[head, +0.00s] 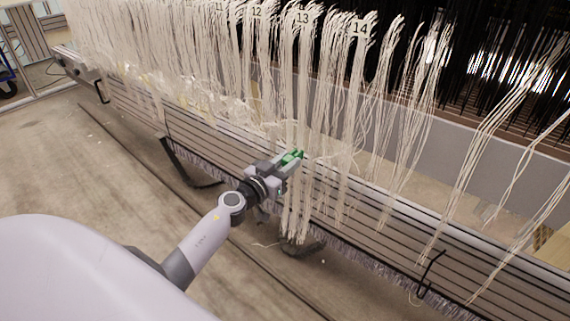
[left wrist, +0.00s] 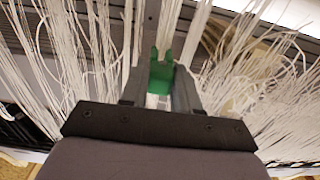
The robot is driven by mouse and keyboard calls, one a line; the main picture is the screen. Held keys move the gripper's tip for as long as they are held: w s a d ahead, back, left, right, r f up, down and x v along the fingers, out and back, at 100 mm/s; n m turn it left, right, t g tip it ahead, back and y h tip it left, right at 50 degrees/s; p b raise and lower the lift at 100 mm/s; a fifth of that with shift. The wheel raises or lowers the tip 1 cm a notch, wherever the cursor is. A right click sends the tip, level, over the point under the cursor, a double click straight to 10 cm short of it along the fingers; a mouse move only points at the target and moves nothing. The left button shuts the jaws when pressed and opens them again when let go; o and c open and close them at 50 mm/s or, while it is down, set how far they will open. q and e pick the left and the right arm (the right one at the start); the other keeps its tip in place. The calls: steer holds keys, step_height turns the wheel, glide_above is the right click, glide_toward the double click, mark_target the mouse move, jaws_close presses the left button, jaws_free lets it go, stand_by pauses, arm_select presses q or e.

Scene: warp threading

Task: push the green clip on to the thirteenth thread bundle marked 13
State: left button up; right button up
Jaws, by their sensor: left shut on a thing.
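My left gripper (head: 292,163) is shut on the green clip (head: 290,157). The clip also shows in the left wrist view (left wrist: 161,74), between the two fingers, with its forked open end pointing away from me. In the head view the clip is at the thread bundle marked 13 (head: 301,90), which hangs down past the gripper. In the left wrist view a white bundle (left wrist: 168,28) runs up from the clip's fork. I cannot tell whether the threads lie inside the fork. My right gripper is in neither view.
Bundles marked 12 (head: 257,40) and 14 (head: 358,80) hang on either side. More loose bundles hang at the right. A slatted beam (head: 380,220) runs behind the threads, with a black hook (head: 428,275) at its right. The floor (head: 90,170) at the left is clear.

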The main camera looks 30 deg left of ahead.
arm_select(q)
steer(key=shift+s+r+p, duration=0.1)
steer(key=shift+s+p, duration=0.1)
steer(key=shift+p, duration=0.1)
stand_by(0.4)
stand_by(0.5)
steer(key=shift+w, duration=0.25)
steer(key=shift+w, duration=0.35)
steer(key=shift+w+d, duration=0.1)
steer(key=shift+w, duration=0.55)
steer(key=shift+w, duration=0.3)
